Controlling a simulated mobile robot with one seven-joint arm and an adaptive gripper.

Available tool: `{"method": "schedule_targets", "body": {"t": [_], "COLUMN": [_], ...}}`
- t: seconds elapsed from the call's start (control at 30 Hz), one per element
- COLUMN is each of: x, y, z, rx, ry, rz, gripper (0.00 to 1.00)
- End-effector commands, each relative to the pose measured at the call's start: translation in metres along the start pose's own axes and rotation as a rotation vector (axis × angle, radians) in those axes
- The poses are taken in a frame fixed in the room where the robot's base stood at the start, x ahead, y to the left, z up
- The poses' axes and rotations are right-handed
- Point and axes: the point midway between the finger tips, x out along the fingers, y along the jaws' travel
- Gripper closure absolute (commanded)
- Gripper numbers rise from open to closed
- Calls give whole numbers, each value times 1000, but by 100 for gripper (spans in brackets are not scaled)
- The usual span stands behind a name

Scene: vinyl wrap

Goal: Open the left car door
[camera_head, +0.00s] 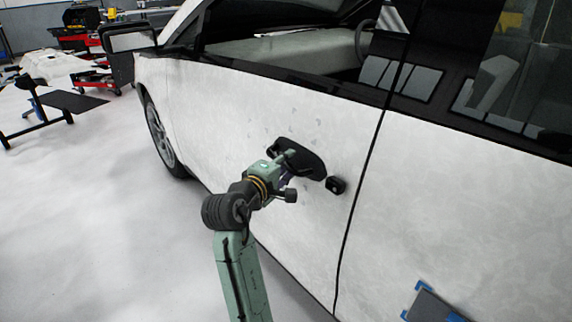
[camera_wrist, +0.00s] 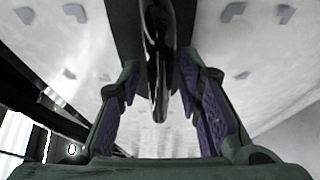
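The white car door (camera_head: 230,110) shows in the head view, flush with the bodywork behind it along a thin dark seam. Its black handle area (camera_head: 312,166) is near the rear edge, partly hidden by my gripper (camera_head: 287,172). In the wrist view, the glossy dark handle (camera_wrist: 157,75) lies between the two purple-padded fingers of my gripper (camera_wrist: 160,85). The fingers are apart, with a gap visible on each side of the handle. Whether a fingertip touches it farther in is unclear.
A small black fitting (camera_head: 336,185) sits right of the handle. A side mirror (camera_head: 128,38) sticks out at upper left. A black bench (camera_head: 38,108) and red tool carts (camera_head: 88,78) stand far left. The floor (camera_head: 95,215) left of the car is clear.

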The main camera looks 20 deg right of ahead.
Motion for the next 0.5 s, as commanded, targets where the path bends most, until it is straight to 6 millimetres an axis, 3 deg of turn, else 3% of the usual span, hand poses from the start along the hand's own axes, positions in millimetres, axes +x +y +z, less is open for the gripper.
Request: {"method": "schedule_targets", "body": {"t": [0.43, 0.5], "x": [0, 0], "y": [0, 0], "z": [0, 0], "rx": [0, 0], "ry": [0, 0], "rz": [0, 0], "gripper": [100, 100]}}
